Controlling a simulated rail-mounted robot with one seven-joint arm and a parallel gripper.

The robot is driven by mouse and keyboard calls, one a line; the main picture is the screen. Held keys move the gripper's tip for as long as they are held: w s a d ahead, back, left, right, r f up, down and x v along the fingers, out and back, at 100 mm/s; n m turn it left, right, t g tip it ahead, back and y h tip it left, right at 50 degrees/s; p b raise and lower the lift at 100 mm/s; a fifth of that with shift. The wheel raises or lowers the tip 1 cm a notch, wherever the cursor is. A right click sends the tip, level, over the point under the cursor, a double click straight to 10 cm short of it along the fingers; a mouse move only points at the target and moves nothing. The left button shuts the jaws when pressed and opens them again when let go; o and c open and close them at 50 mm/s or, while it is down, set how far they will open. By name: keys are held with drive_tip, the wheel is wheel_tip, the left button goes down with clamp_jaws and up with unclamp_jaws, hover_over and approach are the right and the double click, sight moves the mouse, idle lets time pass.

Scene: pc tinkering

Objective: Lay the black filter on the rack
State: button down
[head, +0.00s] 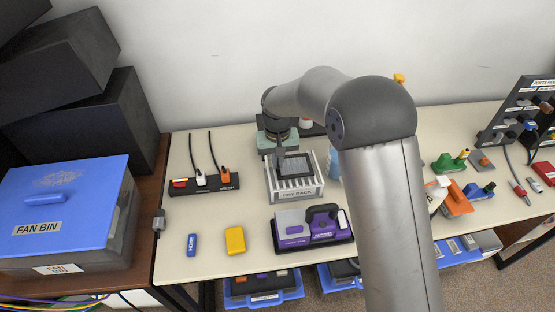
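The rack (297,194), light grey with slats and a front label that seems to read "DRY RACK", stands in the middle of the table. A dark, flat, framed piece (298,166), which looks like the black filter, is over the rack's slats toward the back. I cannot tell whether it rests fully on them. My gripper (281,156) is at the filter's back left edge, pointing down. Its fingertips are small and partly hidden, so I cannot tell whether they are open or shut on the filter.
A power strip (205,186) with plugs and upright cables is left of the rack. A purple and grey device (310,228) stands just in front. A yellow block (235,240) and a blue stick (192,244) lie front left. My arm hides the table right of the rack.

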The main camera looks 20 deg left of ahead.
drive_tip(key=shift+f+b, duration=0.3)
drive_tip(key=shift+f, duration=0.1)
drive_tip(key=c, duration=1.6)
unclamp_jaws()
drive_tip(key=shift+o, duration=0.2)
wheel_tip(320, 180, up, 17)
drive_tip(key=shift+r+b, duration=0.2)
drive_tip(key=shift+b, duration=0.2)
drive_tip(key=s+d+m, duration=0.2)
drive_tip(key=s+d, duration=0.3)
drive_tip(key=d, duration=0.7)
drive_tip(key=s+d+m, duration=0.1)
drive_tip(key=s+d, duration=0.3)
drive_tip(key=d, duration=0.9)
drive_tip(key=s+d+f+m, duration=0.1)
drive_tip(key=s+d+f, duration=0.2)
drive_tip(key=s+d, duration=0.2)
drive_tip(key=s+d+f+m, duration=0.1)
drive_tip(key=s+d+f, duration=0.2)
drive_tip(key=s, duration=0.7)
drive_tip(key=shift+d+m, duration=0.3)
drive_tip(key=shift+d, duration=0.85)
